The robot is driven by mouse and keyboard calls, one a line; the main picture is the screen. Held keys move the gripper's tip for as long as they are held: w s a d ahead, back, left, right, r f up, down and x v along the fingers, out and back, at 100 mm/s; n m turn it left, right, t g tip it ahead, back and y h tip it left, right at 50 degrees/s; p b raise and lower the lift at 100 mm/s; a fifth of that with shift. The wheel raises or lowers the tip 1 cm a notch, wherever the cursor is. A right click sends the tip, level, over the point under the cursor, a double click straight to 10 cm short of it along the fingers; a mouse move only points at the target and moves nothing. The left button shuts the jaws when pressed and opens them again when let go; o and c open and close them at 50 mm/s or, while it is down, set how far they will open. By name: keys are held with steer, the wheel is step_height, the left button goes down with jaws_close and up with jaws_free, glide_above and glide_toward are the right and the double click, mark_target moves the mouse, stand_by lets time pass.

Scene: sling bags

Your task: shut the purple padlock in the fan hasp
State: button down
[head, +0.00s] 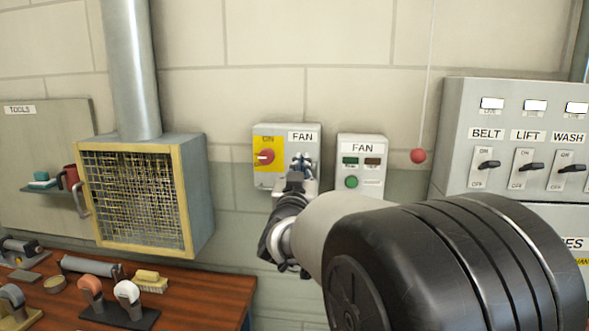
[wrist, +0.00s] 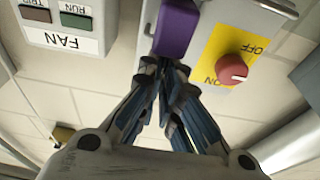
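The purple padlock (wrist: 177,28) shows at the top of the wrist view, which is upside down, on the front of the grey fan switch box (wrist: 222,12). Its shackle and the fan hasp cannot be made out. My gripper (wrist: 165,68) has its fingertips drawn together at the padlock's near end. They look shut and overlap its edge in the picture; I cannot tell if they touch it. In the head view my gripper (head: 301,162) is in front of the right half of the fan switch box (head: 310,142) and hides the padlock.
A red knob (head: 265,157) sits on the box's yellow plate, left of my gripper. A fan button box (head: 362,150) is close on the right. A red ball (head: 418,156) hangs on a cord farther right. A mesh cage (head: 137,195) juts out at left.

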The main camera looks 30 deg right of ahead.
steer(key=shift+f+x, duration=0.2)
steer(key=shift+x, duration=0.75)
